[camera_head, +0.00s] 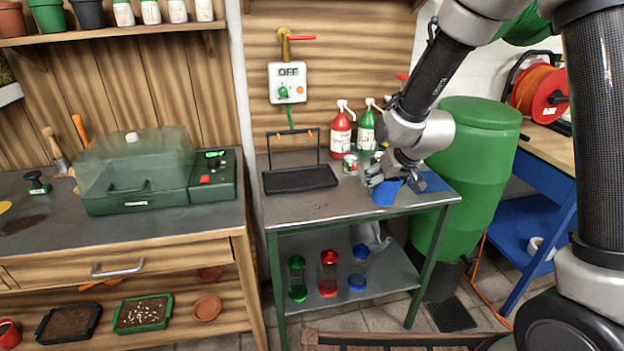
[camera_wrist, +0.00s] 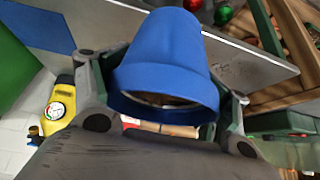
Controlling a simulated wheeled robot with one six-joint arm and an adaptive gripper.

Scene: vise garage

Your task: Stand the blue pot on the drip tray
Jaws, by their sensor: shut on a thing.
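The blue pot (camera_head: 385,193) is at the right part of the grey metal bench, just under my gripper (camera_head: 388,178). In the wrist view the pot (camera_wrist: 165,50) sits between the two fingers of my gripper (camera_wrist: 165,90), which is shut on it near the rim. The pot's open end faces my wrist and its narrow end points away. I cannot tell whether its base touches the bench. The black drip tray (camera_head: 300,180), with a thin upright frame at its back, lies on the left half of the bench and looks empty.
The front middle is clear.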

